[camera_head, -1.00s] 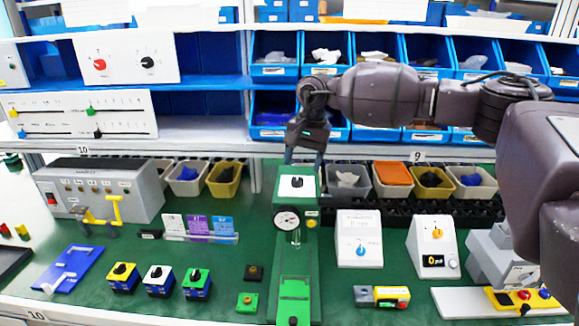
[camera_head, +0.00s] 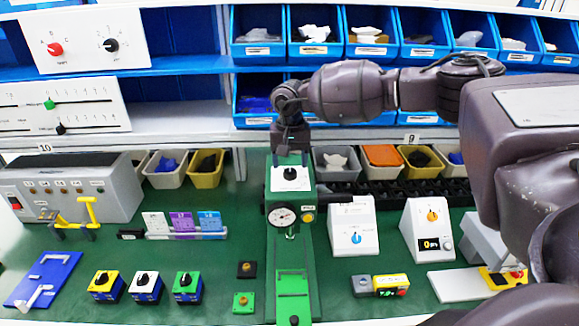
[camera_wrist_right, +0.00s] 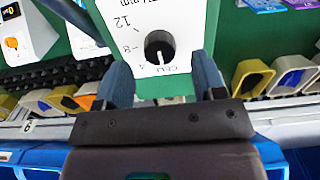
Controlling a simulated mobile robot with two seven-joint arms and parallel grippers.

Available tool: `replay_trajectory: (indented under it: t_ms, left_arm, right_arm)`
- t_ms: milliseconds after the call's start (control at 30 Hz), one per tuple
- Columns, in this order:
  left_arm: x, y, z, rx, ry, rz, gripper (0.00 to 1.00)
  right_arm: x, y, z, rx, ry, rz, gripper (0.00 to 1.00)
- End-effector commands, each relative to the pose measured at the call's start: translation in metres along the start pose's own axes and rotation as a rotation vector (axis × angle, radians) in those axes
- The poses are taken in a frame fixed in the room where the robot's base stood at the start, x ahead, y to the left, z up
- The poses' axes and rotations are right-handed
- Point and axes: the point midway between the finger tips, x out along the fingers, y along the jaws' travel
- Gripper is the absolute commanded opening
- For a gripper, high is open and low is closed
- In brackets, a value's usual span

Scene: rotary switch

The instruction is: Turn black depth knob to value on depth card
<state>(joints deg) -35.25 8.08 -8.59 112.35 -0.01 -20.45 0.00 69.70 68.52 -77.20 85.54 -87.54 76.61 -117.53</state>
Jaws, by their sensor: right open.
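The black depth knob (camera_head: 291,174) is on the white dial face at the top of a green press with a round gauge (camera_head: 282,216). In the right wrist view the knob (camera_wrist_right: 160,46) has a white pointer line, with the marks 12, 8 and 4 visible. My right gripper (camera_head: 290,158) is just behind and above the dial. Its open fingers (camera_wrist_right: 162,72) point at the dial, one on each side of the knob's line, apart from it. Three cards, white (camera_head: 156,222), purple (camera_head: 182,222) and blue (camera_head: 210,221), stand in a clear holder; their values are unreadable. My left gripper is not in view.
Several switch boxes, such as a yellow one (camera_head: 106,284), stand front left. White dial boxes (camera_head: 352,226) stand right of the press. Small bins (camera_head: 206,168) line the table's back, below shelves with blue bins (camera_head: 256,46). Green table is free between cards and switch boxes.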

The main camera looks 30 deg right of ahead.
Motion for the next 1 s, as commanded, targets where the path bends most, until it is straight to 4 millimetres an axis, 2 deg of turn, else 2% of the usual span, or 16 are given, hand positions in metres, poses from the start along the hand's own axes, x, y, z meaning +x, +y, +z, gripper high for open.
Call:
replay_trajectory:
  t_ms: [233,633,933,1000]
  left_arm:
    - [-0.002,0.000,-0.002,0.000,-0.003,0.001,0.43]
    - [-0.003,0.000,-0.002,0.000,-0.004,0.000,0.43]
    - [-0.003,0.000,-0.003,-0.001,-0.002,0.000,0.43]
    - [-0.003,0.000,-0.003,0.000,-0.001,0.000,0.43]
  right_arm:
    - [0.025,0.000,0.000,0.000,0.000,0.000,0.63]
    - [0.031,0.000,0.000,0.001,0.000,0.000,0.62]
    - [0.030,0.000,0.000,0.001,0.001,0.000,0.16]
    - [0.030,0.000,0.000,0.001,0.001,0.000,0.14]
